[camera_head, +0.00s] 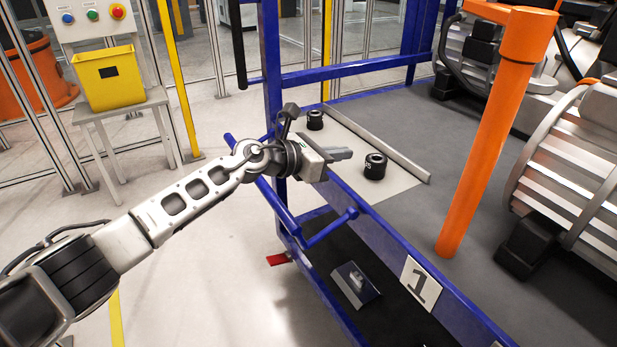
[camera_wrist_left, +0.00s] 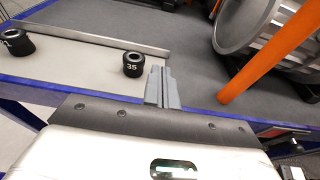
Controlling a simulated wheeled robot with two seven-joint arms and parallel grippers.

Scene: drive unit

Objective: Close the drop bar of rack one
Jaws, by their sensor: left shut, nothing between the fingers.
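Rack one is a blue frame with a white plate marked 1 (camera_head: 420,281) on its front rail. A blue bar (camera_head: 283,214) slants down outside the rack's front left, partly hidden by my left wrist. A short blue arm with a round end (camera_head: 331,227) juts beside its lower end. I cannot tell for sure which of these is the drop bar. My left gripper (camera_head: 340,155) is shut and empty, above the rack's light panel; its closed fingers show in the left wrist view (camera_wrist_left: 162,88). I see no contact with the bar. My right gripper is not in view.
A black weight marked 35 (camera_head: 375,167) stands on the panel just right of my fingertips, with another black weight (camera_head: 315,120) behind. An orange post (camera_head: 490,140) and large ribbed machinery (camera_head: 575,185) stand right. A yellow bin (camera_head: 108,78) is at left.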

